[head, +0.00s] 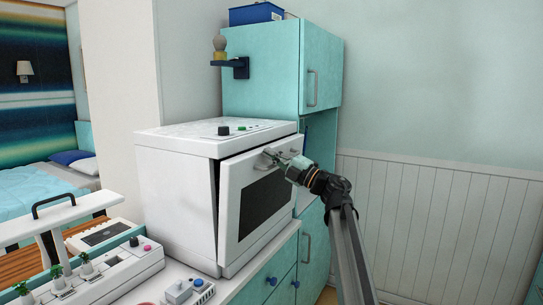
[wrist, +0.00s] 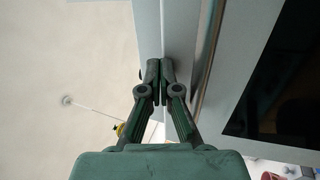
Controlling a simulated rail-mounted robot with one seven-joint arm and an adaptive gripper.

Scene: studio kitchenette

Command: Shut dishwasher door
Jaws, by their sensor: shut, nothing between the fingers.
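The white dishwasher (head: 182,195) stands on the counter in the head view. Its door (head: 264,206), with a dark window, is slightly ajar: it leans out at the top, and a dark wedge-shaped gap shows along its left side. A metal handle (head: 262,160) is near the door's top edge. My gripper (head: 284,158) is shut and empty at the upper front of the door, close to the handle. In the wrist view the closed fingertips (wrist: 160,70) lie over the door's pale edge, beside the door panel (wrist: 235,65). I cannot tell whether they touch it.
Teal cabinets (head: 281,70) rise behind the dishwasher, with a blue bin (head: 256,14) on top. A white rack with small plants (head: 85,268) and a small grey-blue device (head: 187,291) are on the counter at front left. The right side by the panelled wall (head: 440,225) is clear.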

